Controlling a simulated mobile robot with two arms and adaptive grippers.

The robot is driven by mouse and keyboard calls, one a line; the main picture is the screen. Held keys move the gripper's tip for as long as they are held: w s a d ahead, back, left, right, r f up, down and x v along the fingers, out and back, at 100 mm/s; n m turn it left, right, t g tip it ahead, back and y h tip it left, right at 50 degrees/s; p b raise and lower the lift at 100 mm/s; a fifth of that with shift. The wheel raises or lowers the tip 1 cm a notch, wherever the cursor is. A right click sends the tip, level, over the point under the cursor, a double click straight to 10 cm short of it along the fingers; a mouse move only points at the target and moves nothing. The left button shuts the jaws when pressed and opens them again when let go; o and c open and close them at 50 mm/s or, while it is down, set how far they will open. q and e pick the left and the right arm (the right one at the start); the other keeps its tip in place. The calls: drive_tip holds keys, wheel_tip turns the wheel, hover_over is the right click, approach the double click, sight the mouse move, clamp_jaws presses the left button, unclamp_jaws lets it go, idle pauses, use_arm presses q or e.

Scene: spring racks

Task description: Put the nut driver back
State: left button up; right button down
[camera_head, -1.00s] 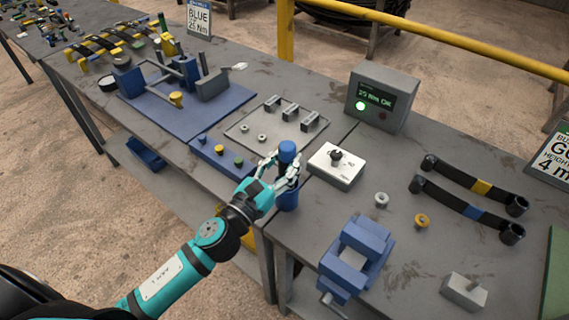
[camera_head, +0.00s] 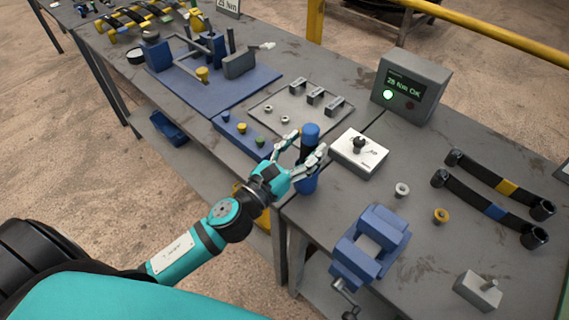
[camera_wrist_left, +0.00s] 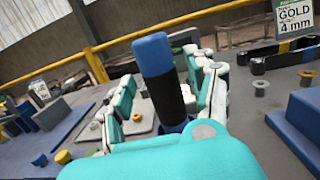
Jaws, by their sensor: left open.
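The nut driver (camera_head: 310,134) has a blue cap and a black grip. It stands upright in a blue holder (camera_head: 306,183) at the front edge of the bench. My left gripper (camera_head: 311,143) is open, with its fingers on either side of the driver and spread apart from it. In the left wrist view the driver (camera_wrist_left: 155,58) rises between the open fingers (camera_wrist_left: 166,90), its lower end in the blue holder. The driver's tip is hidden inside the holder. My right gripper is not in view.
A grey display box (camera_head: 412,90) reads "25 Nm OK" with a green light lit. A blue vise (camera_head: 371,243) is nearer the front. A blue strip with coloured plugs (camera_head: 242,134) lies left.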

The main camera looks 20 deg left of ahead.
use_arm(q)
drive_tip(key=b+v, duration=0.4)
drive_tip(key=v, duration=0.7)
drive_tip(key=shift+w, duration=0.1)
